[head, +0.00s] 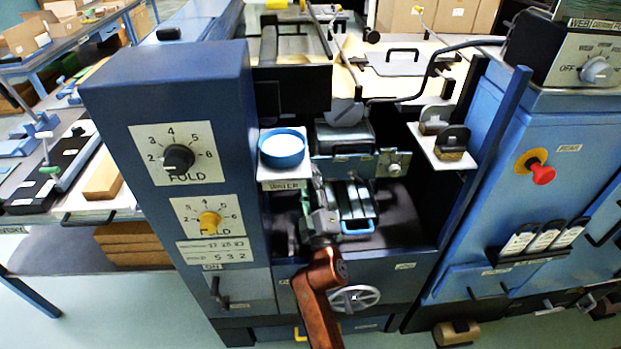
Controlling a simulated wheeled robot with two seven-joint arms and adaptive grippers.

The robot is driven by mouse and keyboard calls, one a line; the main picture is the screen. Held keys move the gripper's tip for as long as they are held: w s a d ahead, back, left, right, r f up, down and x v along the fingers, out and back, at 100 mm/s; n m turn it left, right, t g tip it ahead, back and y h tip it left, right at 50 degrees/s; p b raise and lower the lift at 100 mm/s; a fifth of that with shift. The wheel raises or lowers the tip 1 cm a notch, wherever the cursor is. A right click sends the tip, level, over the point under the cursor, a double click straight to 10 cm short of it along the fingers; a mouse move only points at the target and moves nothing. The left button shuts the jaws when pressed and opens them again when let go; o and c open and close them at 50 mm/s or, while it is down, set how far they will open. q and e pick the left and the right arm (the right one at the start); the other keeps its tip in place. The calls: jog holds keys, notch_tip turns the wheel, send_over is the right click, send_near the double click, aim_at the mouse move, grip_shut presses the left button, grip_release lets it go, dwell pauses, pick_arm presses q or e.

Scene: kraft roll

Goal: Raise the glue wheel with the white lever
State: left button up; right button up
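One brown-orange arm of mine comes up from the bottom middle, leaning slightly from the right, so I take it as my right. Its dark gripper (316,205) is inside the machine's central bay, just left of a metal slide with a blue handle. Whether its fingers are open or shut, or touch anything, I cannot tell. A grey disc (344,111) above a dark roller at the back of the bay may be the glue wheel. I cannot make out a white lever; the gripper may hide it. My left gripper is not in view.
A blue water bowl (282,148) stands on a shelf left of the bay. A blue cabinet with dials (175,160) walls the left side. A blue cabinet with a red knob (541,173) walls the right side. A spoked handwheel (352,298) is below.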

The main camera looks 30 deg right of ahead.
jog(key=v, duration=0.7)
jog(key=shift+s, duration=0.2)
jog(key=shift+f, duration=0.15)
